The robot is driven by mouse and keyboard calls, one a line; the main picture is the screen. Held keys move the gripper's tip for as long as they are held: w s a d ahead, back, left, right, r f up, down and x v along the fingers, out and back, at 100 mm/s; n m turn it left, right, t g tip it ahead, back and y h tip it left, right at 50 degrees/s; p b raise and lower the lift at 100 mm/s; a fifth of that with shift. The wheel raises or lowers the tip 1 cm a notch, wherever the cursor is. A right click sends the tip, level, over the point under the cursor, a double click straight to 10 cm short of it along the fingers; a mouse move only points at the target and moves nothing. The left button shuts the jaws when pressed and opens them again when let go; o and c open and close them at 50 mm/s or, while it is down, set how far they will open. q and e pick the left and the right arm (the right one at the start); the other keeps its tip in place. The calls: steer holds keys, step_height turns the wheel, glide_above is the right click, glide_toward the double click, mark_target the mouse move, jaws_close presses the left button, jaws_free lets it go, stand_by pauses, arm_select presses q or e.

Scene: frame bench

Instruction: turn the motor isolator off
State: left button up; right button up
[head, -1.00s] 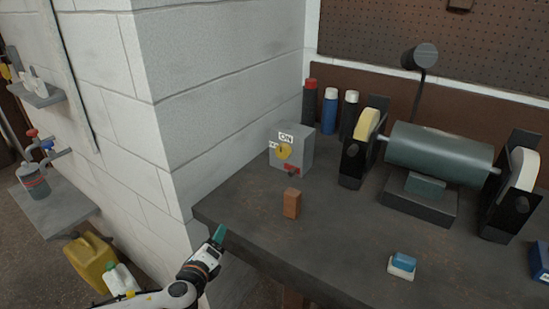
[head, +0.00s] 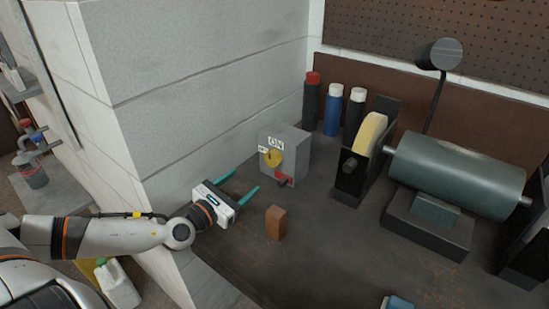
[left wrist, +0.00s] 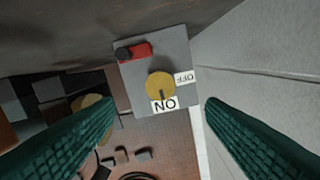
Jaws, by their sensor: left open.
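The motor isolator is a grey box (head: 293,150) on the bench beside the white block wall. Its front has a yellow round knob (head: 272,158), an ON label above it and an OFF label at its left. A red piece with a dark end (head: 284,181) sits low on the front. In the left wrist view the box (left wrist: 177,50) appears upside down, and the dark mark on the knob (left wrist: 158,83) points to ON. My left gripper (head: 244,181) is open and empty, its green fingers pointing toward the box, apart from it. My right gripper is out of view.
A brown block (head: 276,222) stands on the bench in front of the isolator. Several bottles (head: 333,110) stand behind. The block wall (head: 200,110) is close on the left.

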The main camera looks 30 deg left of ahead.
mark_target(270, 160)
arm_select(q)
steer(key=shift+w+r, duration=0.15)
steer(key=w, duration=0.3)
steer(key=shift+d+r+p, duration=0.1)
steer(key=shift+r+p, duration=0.1)
steer(key=shift+p, duration=0.2)
steer(key=w, duration=0.4)
steer(key=w+p, duration=0.1)
steer(key=w, duration=0.1)
steer(key=shift+w+d+f, duration=0.15)
steer(key=shift+w+d, duration=0.1)
steer(key=shift+d, duration=0.05)
steer(key=shift+w+f, duration=0.1)
steer(key=shift+w, duration=0.45)
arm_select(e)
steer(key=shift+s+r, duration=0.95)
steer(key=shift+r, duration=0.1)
arm_select(q)
steer(key=shift+c, duration=0.8)
steer(key=c, duration=0.8)
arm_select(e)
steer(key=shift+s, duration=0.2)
